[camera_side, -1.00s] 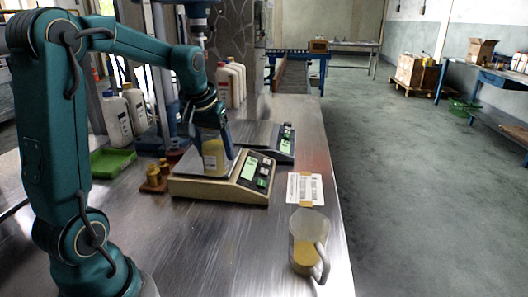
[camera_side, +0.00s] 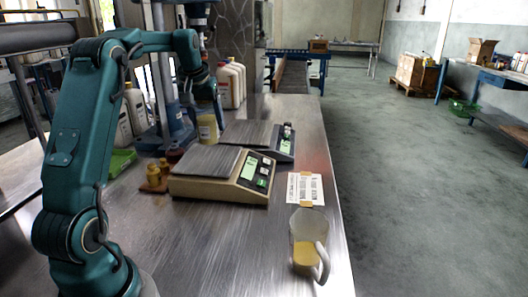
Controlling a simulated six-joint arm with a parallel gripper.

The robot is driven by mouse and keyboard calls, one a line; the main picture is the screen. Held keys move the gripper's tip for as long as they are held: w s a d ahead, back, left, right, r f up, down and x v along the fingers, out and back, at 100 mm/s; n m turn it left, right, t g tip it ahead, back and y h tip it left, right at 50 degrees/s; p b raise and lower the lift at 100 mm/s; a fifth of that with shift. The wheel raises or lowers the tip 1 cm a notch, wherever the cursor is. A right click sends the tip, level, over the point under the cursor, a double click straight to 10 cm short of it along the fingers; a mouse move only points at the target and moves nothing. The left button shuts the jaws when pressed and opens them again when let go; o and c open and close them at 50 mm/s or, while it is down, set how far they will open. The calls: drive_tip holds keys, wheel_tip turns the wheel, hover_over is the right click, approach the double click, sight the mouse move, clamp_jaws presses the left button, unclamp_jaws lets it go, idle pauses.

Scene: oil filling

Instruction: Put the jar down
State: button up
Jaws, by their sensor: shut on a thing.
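The jar (camera_side: 207,129) is small, with pale yellow contents, and stands upright beyond the front scale. It is beside the left edge of the rear scale. My gripper (camera_side: 207,110) comes down from above and is shut on the jar's upper part, hiding its top. I cannot tell whether the jar's base touches the table (camera_side: 160,228) or hangs just above it. The front scale (camera_side: 212,160) has an empty plate.
The rear scale (camera_side: 245,133) has an empty plate. Small brass weights (camera_side: 156,176) stand left of the front scale. A measuring jug (camera_side: 305,238) with yellow liquid and a label card (camera_side: 306,189) are at right. White bottles (camera_side: 230,82) stand behind. The front table is clear.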

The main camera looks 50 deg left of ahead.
sight(209, 139)
drive_tip(key=shift+f, duration=2.9)
drive_tip(key=shift+f, duration=0.1)
drive_tip(key=o, duration=1.5)
drive_tip(key=shift+d+r, duration=0.1)
drive_tip(key=shift+r, duration=0.35)
drive_tip(key=v, duration=1.1)
drive_tip(key=s+d+f+m+t+h, duration=0.1)
drive_tip(key=s+d+m, duration=0.2)
drive_tip(key=d, duration=0.8)
drive_tip(key=s+d+f+m+t+h, duration=0.1)
drive_tip(key=s+d+m, duration=0.25)
drive_tip(key=d, duration=0.65)
drive_tip(key=s+d+f, duration=0.1)
drive_tip(key=s, duration=0.1)
drive_tip(key=s+d+f+m, duration=0.1)
drive_tip(key=s+d+f, duration=0.1)
drive_tip(key=s+d+f+m+h, duration=0.1)
drive_tip(key=s+d, duration=0.1)
drive_tip(key=shift+s+d+f+m, duration=0.1)
drive_tip(key=shift+s+f+m, duration=0.15)
drive_tip(key=shift+s, duration=0.1)
